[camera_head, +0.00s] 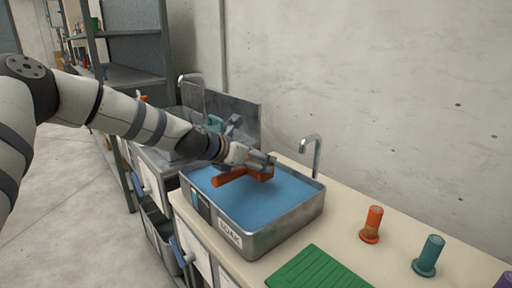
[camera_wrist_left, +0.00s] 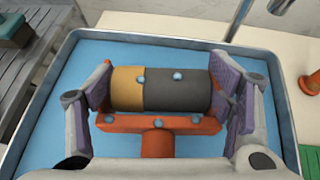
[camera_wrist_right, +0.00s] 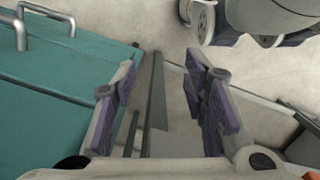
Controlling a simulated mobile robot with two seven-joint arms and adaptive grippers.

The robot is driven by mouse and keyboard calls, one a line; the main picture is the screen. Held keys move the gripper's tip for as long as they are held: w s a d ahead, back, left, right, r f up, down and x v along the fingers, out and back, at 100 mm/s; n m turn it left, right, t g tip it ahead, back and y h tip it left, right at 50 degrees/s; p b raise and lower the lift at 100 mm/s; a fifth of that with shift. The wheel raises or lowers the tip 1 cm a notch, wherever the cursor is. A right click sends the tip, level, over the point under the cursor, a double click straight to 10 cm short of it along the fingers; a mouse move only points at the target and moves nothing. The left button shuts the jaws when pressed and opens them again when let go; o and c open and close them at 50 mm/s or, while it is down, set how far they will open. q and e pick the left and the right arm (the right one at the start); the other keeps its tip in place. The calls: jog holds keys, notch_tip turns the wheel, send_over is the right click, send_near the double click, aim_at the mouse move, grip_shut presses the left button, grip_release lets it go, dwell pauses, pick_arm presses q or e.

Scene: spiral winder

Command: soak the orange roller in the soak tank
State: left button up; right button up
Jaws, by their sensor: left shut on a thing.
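The soak tank (camera_head: 283,229) is a grey metal basin labelled "SOAK", with blue liquid in it, on the counter. My left gripper (camera_head: 265,168) is over the tank and shut on the orange roller (camera_head: 229,177). In the left wrist view the roller (camera_wrist_left: 155,143) has an orange-red frame and handle. Its drum, amber on one part and dark grey on the rest, lies between the fingers (camera_wrist_left: 165,92). Pale blue spots show on it. I cannot tell whether it touches the liquid. My right gripper (camera_wrist_right: 160,90) is open and empty, away from the tank.
A tap (camera_head: 312,150) stands behind the tank. An orange spool (camera_head: 372,225), a teal spool (camera_head: 429,256) and a green ribbed mat (camera_head: 318,270) are to the right. A grey sink with another tap (camera_head: 190,85) is left. A teal surface (camera_wrist_right: 65,90) lies beside my right gripper.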

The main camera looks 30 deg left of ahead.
pick_arm(q)
jog(key=f, duration=0.3)
jog(key=shift+w+f, duration=0.15)
jog(key=shift+w, duration=0.05)
notch_tip(320, 180, down, 5)
jog(key=shift+b, duration=1)
jog(key=shift+f, duration=0.15)
pick_arm(e)
jog(key=s+f+g, duration=0.1)
jog(key=s+f, duration=0.1)
jog(key=f, duration=0.1)
jog(key=shift+s, duration=0.35)
pick_arm(q)
jog(key=shift+r, duration=0.25)
pick_arm(e)
jog(key=shift+r, duration=0.15)
dwell(3.5)
pick_arm(q)
notch_tip(320, 180, up, 7)
jog(key=shift+d+f+p, duration=0.1)
jog(key=shift+p, duration=0.95)
jog(key=shift+r, duration=2.3)
pick_arm(e)
jog(key=shift+w+r+t, duration=0.5)
jog(key=shift+w+r, duration=0.8)
jog(key=shift+w, duration=0.2)
